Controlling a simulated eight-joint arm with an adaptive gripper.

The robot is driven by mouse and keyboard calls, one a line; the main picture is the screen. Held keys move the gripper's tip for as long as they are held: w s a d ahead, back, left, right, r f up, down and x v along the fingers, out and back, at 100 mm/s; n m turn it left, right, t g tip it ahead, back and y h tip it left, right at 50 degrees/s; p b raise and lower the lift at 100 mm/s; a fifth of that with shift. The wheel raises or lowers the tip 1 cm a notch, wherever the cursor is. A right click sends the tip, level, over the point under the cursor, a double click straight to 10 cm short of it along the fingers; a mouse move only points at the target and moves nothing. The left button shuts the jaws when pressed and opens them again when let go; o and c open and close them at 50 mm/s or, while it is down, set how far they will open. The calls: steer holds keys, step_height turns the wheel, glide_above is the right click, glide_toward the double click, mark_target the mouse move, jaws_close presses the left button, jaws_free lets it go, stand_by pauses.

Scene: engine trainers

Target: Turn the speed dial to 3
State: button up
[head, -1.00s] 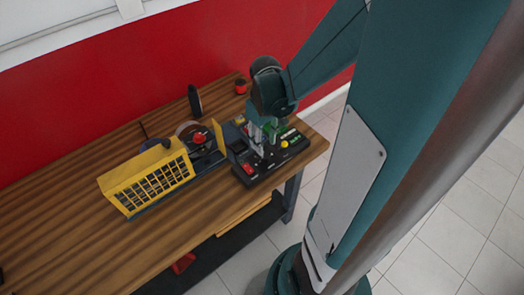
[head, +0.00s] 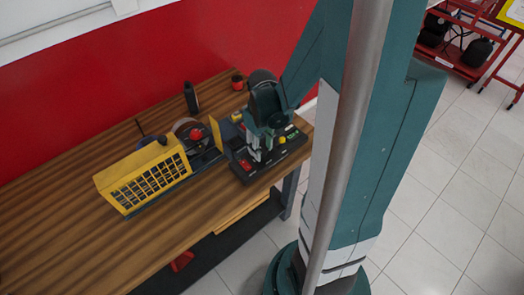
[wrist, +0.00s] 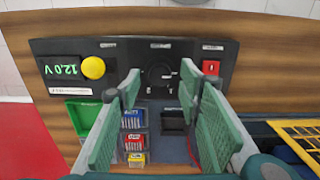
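The black control panel (head: 272,161) sits at the front right of the wooden bench. In the wrist view the panel (wrist: 120,60) carries a round black dial (wrist: 160,74) at its middle. Its scale marks are too small to read. My gripper (wrist: 160,84) is open and empty, with one finger on each side of the dial in this view. I cannot tell whether either finger touches it. In the head view my gripper (head: 257,150) points down over the panel and hides part of it.
A red switch (wrist: 211,67) lies right. The yellow caged engine trainer (head: 150,182) stands beside the panel. Colored fuse packs (wrist: 133,140) sit between my fingers.

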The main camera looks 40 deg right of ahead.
steer(key=shift+f, duration=0.85)
steer(key=c, duration=0.9)
